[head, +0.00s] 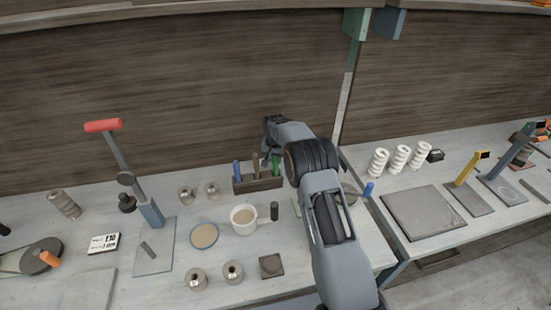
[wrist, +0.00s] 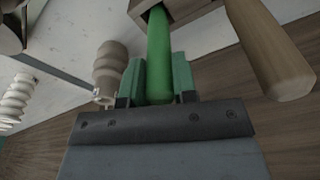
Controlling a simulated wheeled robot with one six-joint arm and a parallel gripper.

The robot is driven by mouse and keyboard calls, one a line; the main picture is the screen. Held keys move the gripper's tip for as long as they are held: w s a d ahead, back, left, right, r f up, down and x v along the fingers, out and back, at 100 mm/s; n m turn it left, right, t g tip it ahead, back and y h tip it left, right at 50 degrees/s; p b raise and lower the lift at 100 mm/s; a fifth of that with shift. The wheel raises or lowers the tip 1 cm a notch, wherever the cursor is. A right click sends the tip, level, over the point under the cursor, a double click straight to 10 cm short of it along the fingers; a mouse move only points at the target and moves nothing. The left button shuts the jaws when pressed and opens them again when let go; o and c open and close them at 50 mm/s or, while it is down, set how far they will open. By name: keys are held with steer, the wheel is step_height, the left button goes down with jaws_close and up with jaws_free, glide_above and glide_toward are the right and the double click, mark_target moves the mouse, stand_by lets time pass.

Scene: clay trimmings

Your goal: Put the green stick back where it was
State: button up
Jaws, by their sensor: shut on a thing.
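The green stick (wrist: 160,55) is between the two green fingers of my gripper (wrist: 158,82), which is shut on it. Its far end reaches the opening of a wooden holder (wrist: 185,10) at the top of the wrist view; how deep it sits I cannot tell. In the head view the green stick (head: 276,163) stands at the right end of the dark holder (head: 258,185), partly behind my arm. My gripper (head: 268,150) is above and behind the holder there, its fingers mostly hidden. A blue stick (head: 236,169) and a wooden-handled stick (head: 256,164) stand in the same holder.
A wooden handle (wrist: 270,50) is close on the right in the wrist view. A beige turned piece (wrist: 109,68) is on the left. The wall is close behind.

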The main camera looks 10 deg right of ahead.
steer(key=shift+f+b, duration=0.4)
steer(key=shift+f, duration=0.1)
steer(key=o, duration=1)
steer(key=shift+r, duration=0.1)
step_height(320, 180, up, 13)
steer(key=s+b, duration=0.2)
steer(key=b, duration=0.1)
steer(key=s+a+f+n, duration=0.1)
steer(key=s+f+n, duration=0.1)
steer(key=s+f, duration=0.2)
steer(key=s+r+n+t, duration=0.1)
steer(key=s+r, duration=0.2)
steer(key=s, duration=1.3)
steer(key=s+r+n+t, duration=0.1)
steer(key=s+r, duration=0.3)
steer(key=s, duration=1.2)
steer(key=shift+d+r+t+y+b, duration=0.2)
steer(key=shift+d+t+y+b, duration=0.1)
steer(key=shift+d+t, duration=0.25)
steer(key=shift+r, duration=0.2)
steer(key=shift+c, duration=0.4)
